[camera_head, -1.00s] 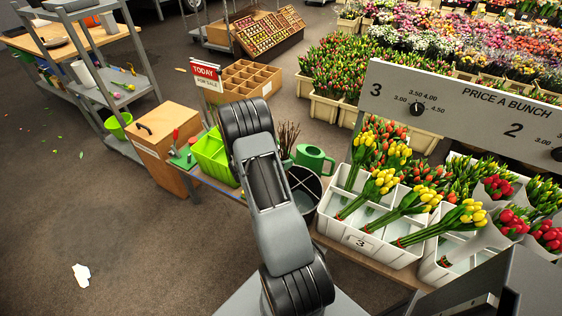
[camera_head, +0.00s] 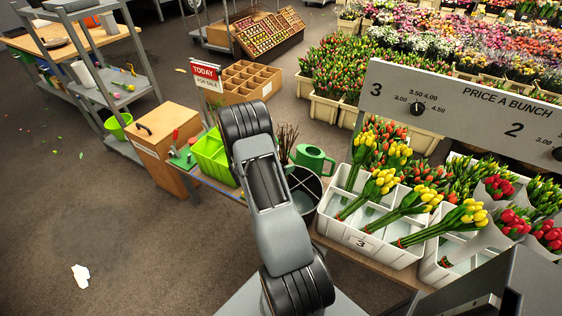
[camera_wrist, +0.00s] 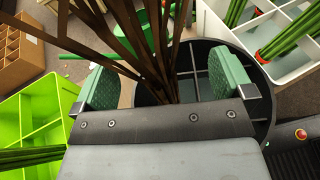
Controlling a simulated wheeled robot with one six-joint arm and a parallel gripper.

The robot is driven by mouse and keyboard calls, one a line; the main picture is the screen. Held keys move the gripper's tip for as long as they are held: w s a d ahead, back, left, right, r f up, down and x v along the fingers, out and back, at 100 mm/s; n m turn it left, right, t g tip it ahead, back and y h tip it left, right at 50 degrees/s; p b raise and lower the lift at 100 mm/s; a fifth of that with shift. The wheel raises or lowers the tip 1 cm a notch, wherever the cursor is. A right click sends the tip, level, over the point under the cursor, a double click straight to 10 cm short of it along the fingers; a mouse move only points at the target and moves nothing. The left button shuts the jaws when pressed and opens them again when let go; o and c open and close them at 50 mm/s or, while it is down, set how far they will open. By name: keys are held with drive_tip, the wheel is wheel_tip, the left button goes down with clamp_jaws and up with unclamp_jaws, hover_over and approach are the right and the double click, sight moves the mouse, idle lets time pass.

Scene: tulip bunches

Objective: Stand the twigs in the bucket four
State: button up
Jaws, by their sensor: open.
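The brown twigs (camera_wrist: 155,50) stand as a loose bundle in the wrist view, fanning out towards the top left. They also show in the head view (camera_head: 286,138), partly behind my arm. The dark round bucket (camera_head: 304,186) with inner dividers stands beside the white flower crate; its rim shows in the wrist view (camera_wrist: 269,112). My gripper (camera_wrist: 164,82) is open, with one green pad on each side of the twigs over the bucket area. The lower twig ends are hidden behind the gripper body. In the head view my arm hides the gripper.
A lime green divided crate (camera_wrist: 40,110) lies left of the gripper. A green watering can (camera_head: 312,159) stands behind the bucket. A white crate (camera_head: 345,228) marked 3 holds yellow tulip bunches at right. A price board (camera_head: 460,105) stands above it. Open floor lies at left.

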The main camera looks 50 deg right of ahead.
drive_tip(key=shift+r, duration=0.2)
drive_tip(key=shift+a+r, duration=0.1)
drive_tip(key=shift+a, duration=0.2)
drive_tip(key=v, duration=1.1)
drive_tip(key=s+a+r+m+t+y, duration=0.2)
drive_tip(key=s+a+r+m+y, duration=0.4)
drive_tip(key=a, duration=0.5)
drive_tip(key=s+a+r+m+t+y, duration=0.3)
drive_tip(key=s+a+r+m+y, duration=0.3)
drive_tip(key=a+r+m+y, duration=0.2)
drive_tip(key=a+r+m, duration=0.2)
drive_tip(key=a, duration=0.2)
drive_tip(key=shift+s, duration=0.2)
drive_tip(key=shift+t, duration=0.3)
wheel_tip(320, 180, up, 6)
drive_tip(key=p, duration=0.5)
